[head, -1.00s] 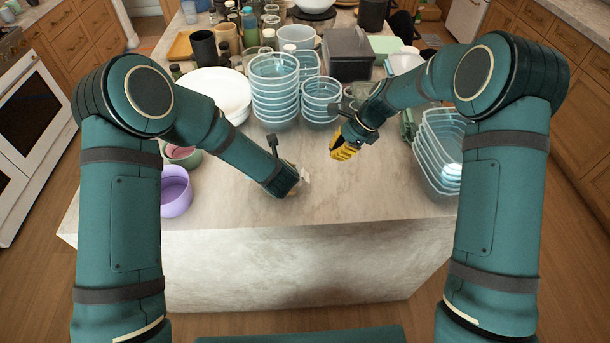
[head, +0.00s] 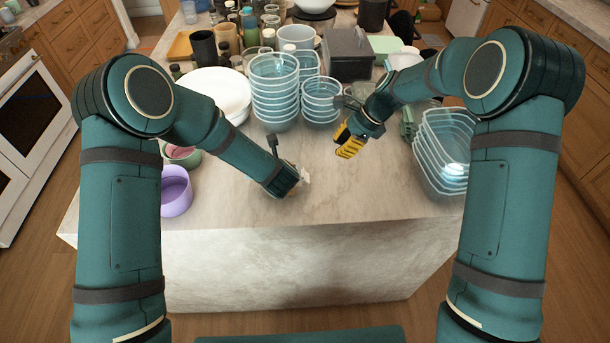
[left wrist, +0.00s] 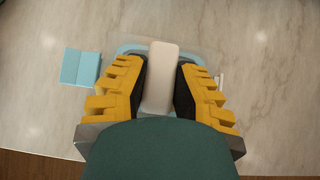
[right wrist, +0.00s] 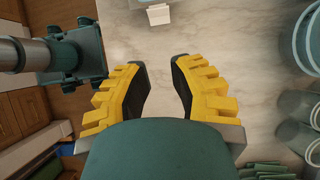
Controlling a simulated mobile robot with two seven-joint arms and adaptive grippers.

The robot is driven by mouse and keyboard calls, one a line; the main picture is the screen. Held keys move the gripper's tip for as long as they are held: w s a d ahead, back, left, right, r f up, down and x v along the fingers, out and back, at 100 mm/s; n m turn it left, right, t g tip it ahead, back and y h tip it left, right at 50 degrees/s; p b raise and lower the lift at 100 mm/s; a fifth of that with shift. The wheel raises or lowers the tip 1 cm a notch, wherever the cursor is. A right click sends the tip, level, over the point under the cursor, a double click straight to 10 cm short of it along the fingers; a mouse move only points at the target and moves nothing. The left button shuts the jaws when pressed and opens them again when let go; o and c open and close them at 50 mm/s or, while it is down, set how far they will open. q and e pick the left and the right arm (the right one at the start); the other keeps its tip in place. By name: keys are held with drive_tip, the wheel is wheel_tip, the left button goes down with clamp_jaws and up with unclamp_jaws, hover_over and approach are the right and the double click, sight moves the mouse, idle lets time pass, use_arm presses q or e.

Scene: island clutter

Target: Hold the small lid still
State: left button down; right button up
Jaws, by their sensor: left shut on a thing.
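My left gripper (left wrist: 162,70) is low over the near part of the island and shut on the small lid by its pale upright grip (left wrist: 160,78). The light blue edge of the lid (left wrist: 128,48) shows behind the fingers in the left wrist view; the rest is hidden by the gripper. In the head view my left gripper (head: 292,182) hides most of the lid, and a small white piece (head: 305,177) shows beside it. My right gripper (head: 346,146) is open and empty above the counter, to the right of the left one; its fingers show apart in the right wrist view (right wrist: 160,72).
A light blue square (left wrist: 80,67) lies left of the lid. Stacked clear tubs (head: 275,100) stand behind the grippers, and more tubs (head: 440,150) stand at right. A purple bowl (head: 175,192) is at left. The front middle counter (head: 340,200) is clear.

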drive_tip(key=shift+v, duration=2.35)
drive_tip(key=o, duration=0.7)
drive_tip(key=v, duration=1.2)
